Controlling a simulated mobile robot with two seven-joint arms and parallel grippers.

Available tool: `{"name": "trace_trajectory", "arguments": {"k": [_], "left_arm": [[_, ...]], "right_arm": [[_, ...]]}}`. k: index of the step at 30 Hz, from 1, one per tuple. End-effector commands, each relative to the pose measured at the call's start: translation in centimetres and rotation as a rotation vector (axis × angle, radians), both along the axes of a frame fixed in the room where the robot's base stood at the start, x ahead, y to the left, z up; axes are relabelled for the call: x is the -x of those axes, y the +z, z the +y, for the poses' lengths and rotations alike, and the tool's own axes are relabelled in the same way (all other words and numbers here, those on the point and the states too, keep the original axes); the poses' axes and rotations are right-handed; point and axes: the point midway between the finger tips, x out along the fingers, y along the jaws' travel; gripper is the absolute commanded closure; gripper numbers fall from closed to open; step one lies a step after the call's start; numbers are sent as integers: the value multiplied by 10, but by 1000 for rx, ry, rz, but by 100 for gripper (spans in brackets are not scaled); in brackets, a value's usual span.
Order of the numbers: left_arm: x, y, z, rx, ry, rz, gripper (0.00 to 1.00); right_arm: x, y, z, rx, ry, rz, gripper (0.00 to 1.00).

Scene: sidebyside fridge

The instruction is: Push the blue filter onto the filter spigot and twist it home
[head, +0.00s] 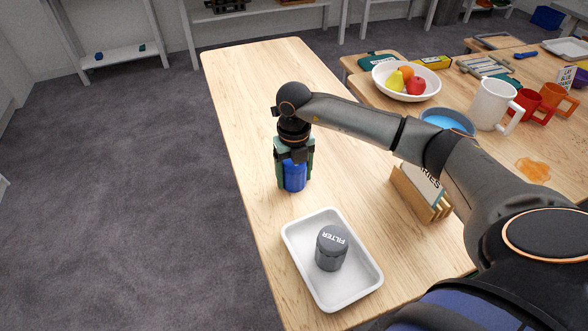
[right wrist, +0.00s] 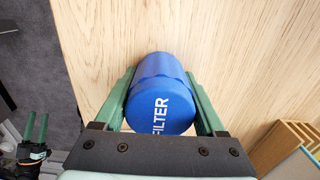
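The blue filter (head: 295,177) is upright at the table's middle, held from above. In the right wrist view the blue filter (right wrist: 160,100) shows white lettering on its near end. My right gripper (head: 294,172) has its green fingers against both sides of it, with no clear gap. I cannot tell whether the filter's lower end touches the table. In the right wrist view my left gripper (right wrist: 36,128) shows at the lower left, its two fingers apart and empty. The filter spigot is not seen in either view.
A white tray (head: 292,256) with a dark grey filter (head: 331,248) stands at the table's front. A wooden rack (head: 425,203) with a book is to the right. A fruit bowl (head: 384,82) and mugs stand further right. The table's back left is clear.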

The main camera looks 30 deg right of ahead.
Motion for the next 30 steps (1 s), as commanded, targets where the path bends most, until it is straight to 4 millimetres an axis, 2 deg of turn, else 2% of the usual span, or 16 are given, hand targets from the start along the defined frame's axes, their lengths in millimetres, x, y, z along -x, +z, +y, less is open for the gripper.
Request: {"name": "trace_trajectory", "arguments": {"k": [2,16,25,30], "left_arm": [[0,0,0,0,0,0,50],[0,0,0,-1,1,0,50],[0,0,0,-1,1,0,50],[0,1,0,-1,1,0,50]], "right_arm": [[0,0,0,0,0,0,38],[0,0,0,-1,0,-1,91],[-1,2,0,-1,0,-2,93],[-1,14,0,-1,-1,-4,93]]}}
